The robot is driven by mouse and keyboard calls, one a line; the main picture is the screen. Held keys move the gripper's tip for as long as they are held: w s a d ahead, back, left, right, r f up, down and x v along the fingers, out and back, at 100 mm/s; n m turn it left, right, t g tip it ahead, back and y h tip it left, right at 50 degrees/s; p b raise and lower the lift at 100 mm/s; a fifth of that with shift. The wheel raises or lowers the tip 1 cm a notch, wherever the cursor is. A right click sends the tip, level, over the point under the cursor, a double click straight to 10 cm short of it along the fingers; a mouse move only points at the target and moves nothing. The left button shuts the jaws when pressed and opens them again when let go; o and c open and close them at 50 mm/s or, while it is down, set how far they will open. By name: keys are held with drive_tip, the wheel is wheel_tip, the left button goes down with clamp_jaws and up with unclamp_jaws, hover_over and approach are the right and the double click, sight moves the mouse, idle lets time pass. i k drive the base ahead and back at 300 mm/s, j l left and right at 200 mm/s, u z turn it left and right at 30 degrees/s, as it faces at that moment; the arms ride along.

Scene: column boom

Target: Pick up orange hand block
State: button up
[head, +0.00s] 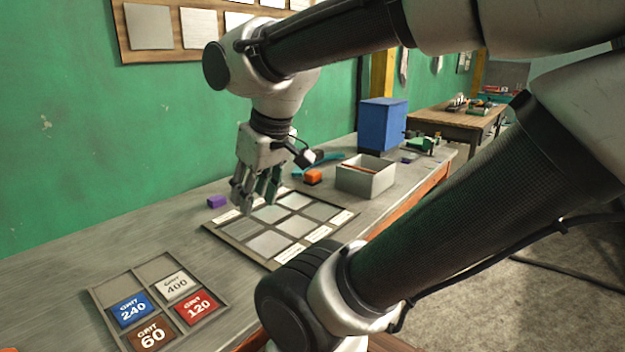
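An orange block (313,177) lies on the workbench (60,285) near its middle, just left of a grey open box. My gripper (256,205) points down above the far left part of a framed panel of grey squares, to the left of the orange block and apart from it. Its fingers look spread, with a gap between them and nothing seen in it. The height of the fingertips above the panel is hard to judge. A bit of another orange thing (8,349) shows at the bottom left corner, mostly cut off.
A purple block (217,202) lies left of my gripper. The framed panel (222,238) lies below it. The grey box (364,180) and a blue cabinet (382,127) stand farther right. A tray of grit tiles (216,314) lies nearer. A green wall (80,140) runs behind the bench.

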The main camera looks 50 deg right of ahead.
sight(312, 177)
drive_tip(key=l, duration=3.6)
